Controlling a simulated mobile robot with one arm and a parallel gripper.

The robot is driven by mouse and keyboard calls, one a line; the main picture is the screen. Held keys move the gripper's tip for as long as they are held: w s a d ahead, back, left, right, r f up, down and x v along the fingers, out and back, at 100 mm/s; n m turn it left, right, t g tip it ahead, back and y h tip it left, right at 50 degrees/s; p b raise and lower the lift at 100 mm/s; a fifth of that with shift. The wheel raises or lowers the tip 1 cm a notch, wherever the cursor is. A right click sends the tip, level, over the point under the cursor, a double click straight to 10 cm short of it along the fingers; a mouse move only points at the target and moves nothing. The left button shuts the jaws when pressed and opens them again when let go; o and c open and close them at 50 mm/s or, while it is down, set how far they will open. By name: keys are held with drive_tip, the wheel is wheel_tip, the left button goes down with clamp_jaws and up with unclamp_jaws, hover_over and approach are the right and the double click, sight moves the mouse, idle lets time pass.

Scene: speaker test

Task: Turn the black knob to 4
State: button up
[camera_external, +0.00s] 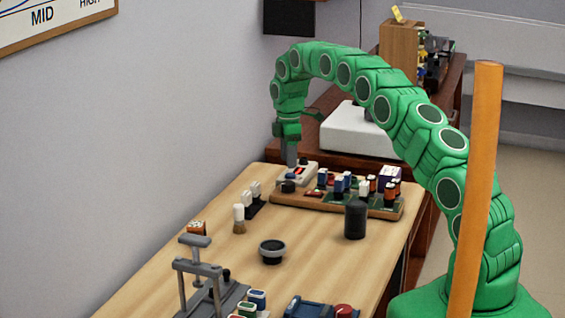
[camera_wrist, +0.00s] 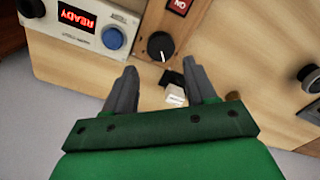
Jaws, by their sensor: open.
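In the external view my gripper (camera_external: 291,163) points down over the far end of the table, close above a white panel (camera_external: 303,171). A dark round piece (camera_external: 289,186) sits at that panel's front; I cannot tell if it is the knob.
A red READY display (camera_wrist: 76,18), a blue button (camera_wrist: 113,38) and a red ON switch (camera_wrist: 180,5) sit near the knob.

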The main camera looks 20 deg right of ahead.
sight(289, 183)
drive_tip(key=shift+f, duration=3.8)
drive_tip(key=c, duration=0.8)
